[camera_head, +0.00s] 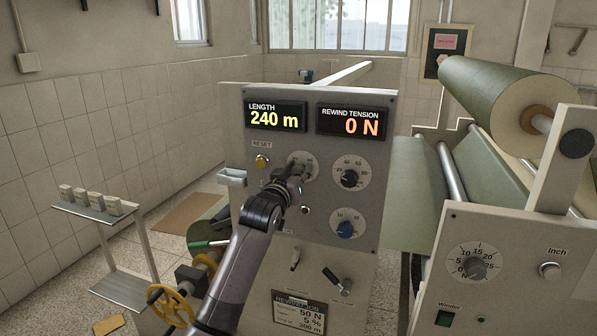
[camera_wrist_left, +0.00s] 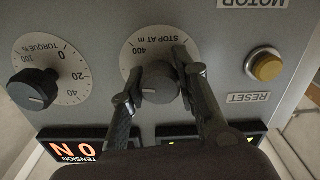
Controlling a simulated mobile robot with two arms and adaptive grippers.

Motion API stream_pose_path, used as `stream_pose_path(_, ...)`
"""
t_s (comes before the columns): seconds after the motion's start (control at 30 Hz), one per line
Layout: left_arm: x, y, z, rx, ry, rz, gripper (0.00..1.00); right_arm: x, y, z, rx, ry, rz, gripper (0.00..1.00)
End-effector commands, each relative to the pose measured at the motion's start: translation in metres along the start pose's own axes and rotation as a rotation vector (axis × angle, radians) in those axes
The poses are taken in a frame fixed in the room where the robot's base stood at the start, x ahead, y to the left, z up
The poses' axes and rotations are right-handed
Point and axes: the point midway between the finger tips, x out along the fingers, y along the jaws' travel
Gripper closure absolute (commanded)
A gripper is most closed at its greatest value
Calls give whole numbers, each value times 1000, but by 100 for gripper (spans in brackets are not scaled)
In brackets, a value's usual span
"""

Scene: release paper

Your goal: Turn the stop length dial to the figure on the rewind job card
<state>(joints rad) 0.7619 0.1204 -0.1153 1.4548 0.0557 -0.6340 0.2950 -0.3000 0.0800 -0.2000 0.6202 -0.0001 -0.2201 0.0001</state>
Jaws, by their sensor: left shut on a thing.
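The stop length dial has a round pale plate (camera_wrist_left: 146,44) marked "STOP AT m" and a dark knob (camera_wrist_left: 160,86). The wrist view is upside down, and 400 is the one figure I can read on the plate there. My left gripper (camera_wrist_left: 157,74) is shut on this knob, with one finger on each side. In the head view my left gripper (camera_head: 292,187) covers much of the dial (camera_head: 302,160). I cannot tell where the knob points. The rewind job card (camera_head: 299,312) low on the console shows 50 N, 5 % and 300 m. My right gripper is not in view.
The length display (camera_head: 275,115) reads 240 m and the tension display (camera_head: 353,121) 0 N. A yellow handwheel (camera_head: 170,305) stands at lower left.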

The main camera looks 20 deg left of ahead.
Motion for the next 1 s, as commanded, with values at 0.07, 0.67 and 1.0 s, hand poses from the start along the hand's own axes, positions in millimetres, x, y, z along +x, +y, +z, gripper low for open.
stream_pose_path(0.07, 0, 1, 0, -78, -2, 0, 99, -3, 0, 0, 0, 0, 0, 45)
stream_pose_path(0.67, 0, 0, -2, -637, -2, 0, 99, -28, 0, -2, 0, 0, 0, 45)
stream_pose_path(1.0, 0, -1, 0, -863, -1, -2, 99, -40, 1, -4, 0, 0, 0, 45)
